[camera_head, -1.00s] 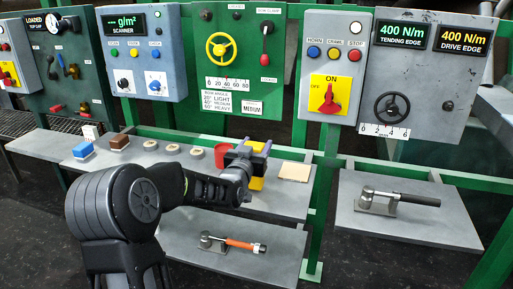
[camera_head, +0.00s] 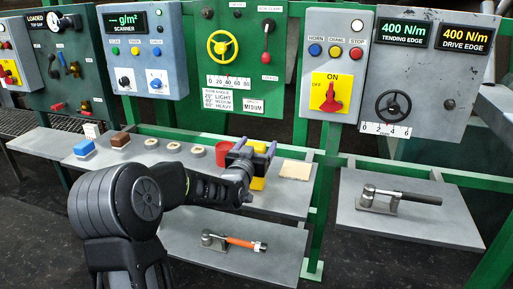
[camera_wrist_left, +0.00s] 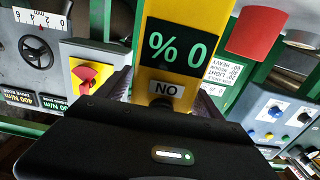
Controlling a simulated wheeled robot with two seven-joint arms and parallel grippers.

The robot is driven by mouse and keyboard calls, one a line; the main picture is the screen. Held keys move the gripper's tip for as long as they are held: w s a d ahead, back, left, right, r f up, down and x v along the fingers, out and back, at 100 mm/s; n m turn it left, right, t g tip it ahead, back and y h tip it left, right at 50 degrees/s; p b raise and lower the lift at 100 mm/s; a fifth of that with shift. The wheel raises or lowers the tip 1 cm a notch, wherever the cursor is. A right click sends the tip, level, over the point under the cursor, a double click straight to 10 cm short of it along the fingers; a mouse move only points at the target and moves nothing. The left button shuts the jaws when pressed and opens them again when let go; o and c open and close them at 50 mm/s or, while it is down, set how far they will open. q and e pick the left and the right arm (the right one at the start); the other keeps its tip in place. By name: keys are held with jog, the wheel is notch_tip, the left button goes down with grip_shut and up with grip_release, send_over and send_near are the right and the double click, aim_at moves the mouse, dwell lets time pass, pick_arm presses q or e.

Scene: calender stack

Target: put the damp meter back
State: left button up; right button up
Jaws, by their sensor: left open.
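In the head view only part of the yellow meter (camera_head: 258,184) shows, at the shelf behind my left gripper (camera_head: 252,154). My left gripper is open, with its fingers on either side of the meter. Whether they touch it is hidden. My right gripper is not in view.
The grey shelf (camera_head: 285,203) also holds a red cup (camera_head: 223,154) close left of the gripper, a tan pad (camera_head: 296,169) to its right, several round discs, a brown block (camera_head: 121,140) and a blue block (camera_head: 84,148). A hammer-like tool (camera_head: 235,242) lies on the lower shelf.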

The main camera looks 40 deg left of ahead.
pick_arm(q)
jog(key=shift+r, duration=0.15)
jog(key=v, duration=1.2)
jog(key=shift+b, duration=0.35)
